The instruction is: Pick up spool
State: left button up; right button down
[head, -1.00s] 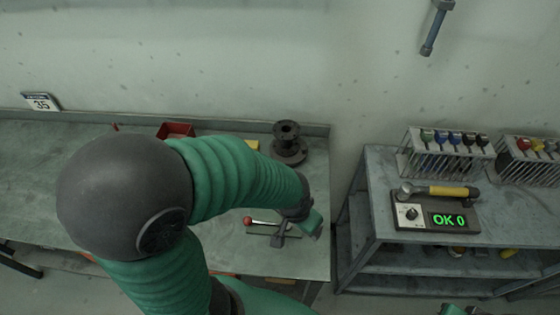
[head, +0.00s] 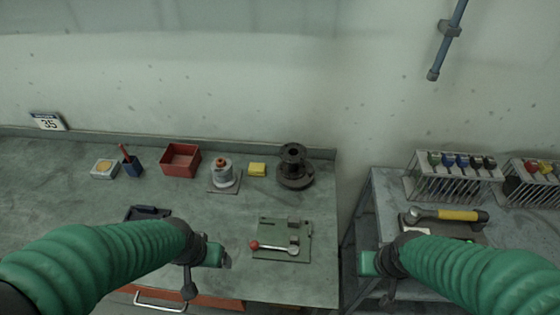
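A dark flanged spool (head: 294,166) stands upright on the bench near its back right corner, wide flange down. Both grippers are apart from it. My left gripper (head: 226,259) is over the front part of the bench, left of the green fixture plate and nearer to me than the spool. My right gripper (head: 367,263) is in the gap at the bench's right side, to the right of and nearer than the spool. The fingers of both are too small and turned to show whether they are open.
A green fixture plate (head: 280,240) with a red-knobbed lever lies in front of the spool. A yellow block (head: 257,169), a white-and-orange device (head: 222,174) and a red bin (head: 181,160) stand left of it. A second bench (head: 381,193) holds racks and a torque wrench (head: 447,215).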

aim_at(293, 155)
jog(key=l+u, duration=0.4)
jog(key=i+l+u, duration=0.1)
jog(key=l+u, duration=0.5)
jog(key=u, duration=0.15)
jog(key=k+l+u, duration=0.1)
jog(key=l+u, duration=0.3)
jog(key=j, duration=0.1)
